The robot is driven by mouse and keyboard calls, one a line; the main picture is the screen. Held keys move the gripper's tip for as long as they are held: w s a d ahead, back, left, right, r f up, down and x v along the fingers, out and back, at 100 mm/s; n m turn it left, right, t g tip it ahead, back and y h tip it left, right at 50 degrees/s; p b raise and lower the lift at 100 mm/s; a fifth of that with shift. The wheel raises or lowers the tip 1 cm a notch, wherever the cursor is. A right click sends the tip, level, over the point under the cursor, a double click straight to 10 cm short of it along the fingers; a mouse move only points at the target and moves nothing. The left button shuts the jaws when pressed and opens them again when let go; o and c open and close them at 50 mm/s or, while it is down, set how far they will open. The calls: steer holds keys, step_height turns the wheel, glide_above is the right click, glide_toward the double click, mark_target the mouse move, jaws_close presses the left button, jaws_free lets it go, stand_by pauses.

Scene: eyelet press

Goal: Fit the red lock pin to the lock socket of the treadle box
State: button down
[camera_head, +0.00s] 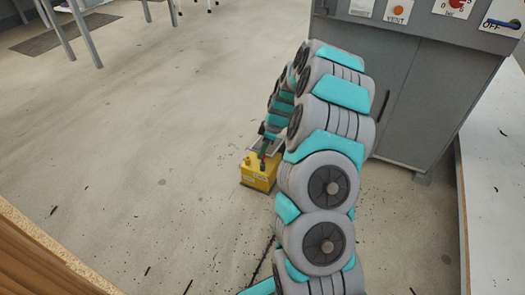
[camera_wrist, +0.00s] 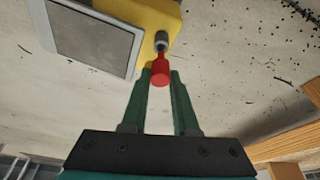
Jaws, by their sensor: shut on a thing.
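The yellow treadle box (camera_head: 256,178) stands on the floor in the head view. In the wrist view the box (camera_wrist: 150,12) is at the top, with a grey plate (camera_wrist: 95,38) on it. The small grey lock socket (camera_wrist: 161,40) sits at the box's edge. My gripper (camera_wrist: 160,78) has green fingers shut on the red lock pin (camera_wrist: 159,75). The pin's narrow end points at the socket and is at or very near its mouth; I cannot tell whether it is inside. In the head view my gripper (camera_head: 264,150) is right at the box, and the pin is too small to make out.
A grey cabinet (camera_head: 400,100) with signs and controls stands to the right. A light bench top (camera_head: 495,160) is at the far right and a wooden edge (camera_head: 40,255) at the lower left. Table legs (camera_head: 85,45) show at the upper left. The floor left of the box is clear.

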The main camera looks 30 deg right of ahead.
steer(key=shift+f, duration=1.9)
stand_by(2.5)
steer(key=c, duration=0.6)
jaws_free()
steer(key=shift+w+d+r, duration=0.1)
steer(key=shift+r, duration=2.4)
